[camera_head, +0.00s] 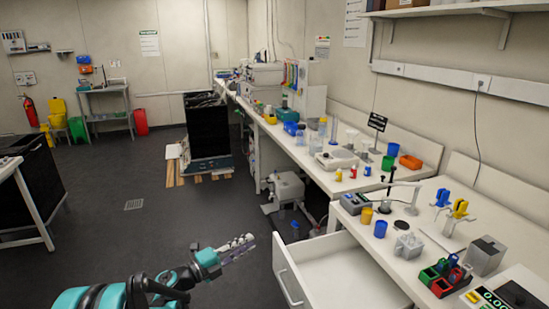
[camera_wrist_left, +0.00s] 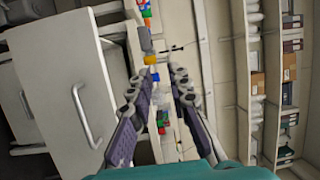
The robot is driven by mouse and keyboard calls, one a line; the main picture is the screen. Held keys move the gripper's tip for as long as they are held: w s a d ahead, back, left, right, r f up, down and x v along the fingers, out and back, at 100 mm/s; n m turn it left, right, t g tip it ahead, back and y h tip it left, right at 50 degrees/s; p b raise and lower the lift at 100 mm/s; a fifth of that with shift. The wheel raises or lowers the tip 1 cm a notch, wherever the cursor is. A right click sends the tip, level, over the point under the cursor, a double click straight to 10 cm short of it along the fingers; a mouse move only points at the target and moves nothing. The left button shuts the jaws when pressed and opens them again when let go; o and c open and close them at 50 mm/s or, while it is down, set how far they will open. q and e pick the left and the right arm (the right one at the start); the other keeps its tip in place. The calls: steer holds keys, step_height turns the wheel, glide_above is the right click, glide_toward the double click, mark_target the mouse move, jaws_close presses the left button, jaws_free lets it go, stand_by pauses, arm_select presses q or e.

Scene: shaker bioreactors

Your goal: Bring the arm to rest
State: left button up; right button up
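My left arm (camera_head: 130,292), teal and black, comes in at the bottom left of the head view. Its gripper (camera_head: 240,246) is held out over the dark floor, to the left of an open white drawer (camera_head: 335,275). In the left wrist view the gripper (camera_wrist_left: 159,80) has its two purple-grey fingers apart with nothing between them, so it is open and empty. The drawer and its handle also show on the left of that view (camera_wrist_left: 60,70). My right gripper is in neither view.
The white bench (camera_head: 350,222) on the right carries a blue cup (camera_head: 380,229), a yellow cup (camera_head: 366,215), racks and instruments. A black cabinet (camera_head: 208,125) stands on a pallet further back. The floor (camera_head: 120,235) left of the drawer is mostly clear.

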arm_select(q)
steer(key=a+r+n+t+y, duration=0.4)
steer(key=r+n+t, duration=0.25)
steer(key=r, duration=0.55)
steer(key=s+a+r+n+t+y, duration=0.1)
steer(key=s+a+r+n+y, duration=0.35)
steer(key=a+n+y, duration=0.5)
steer(key=s+a+f+n+g+y, duration=0.1)
steer(key=s+f+n+g+y, duration=0.35)
steer(key=s+f+n, duration=0.4)
steer(key=s+d+f+n+g+h, duration=0.1)
steer(key=s+d+f+g, duration=0.2)
steer(key=s+f, duration=0.3)
steer(key=s+d+f+n+g+h, duration=0.2)
steer(key=s+f, duration=0.4)
steer(key=s, duration=0.7)
steer(key=d+g, duration=0.1)
steer(key=g, duration=0.1)
steer(key=shift+s+d+g+h, duration=0.2)
steer(key=shift+s+g+h, duration=0.1)
steer(key=shift+s+g, duration=0.1)
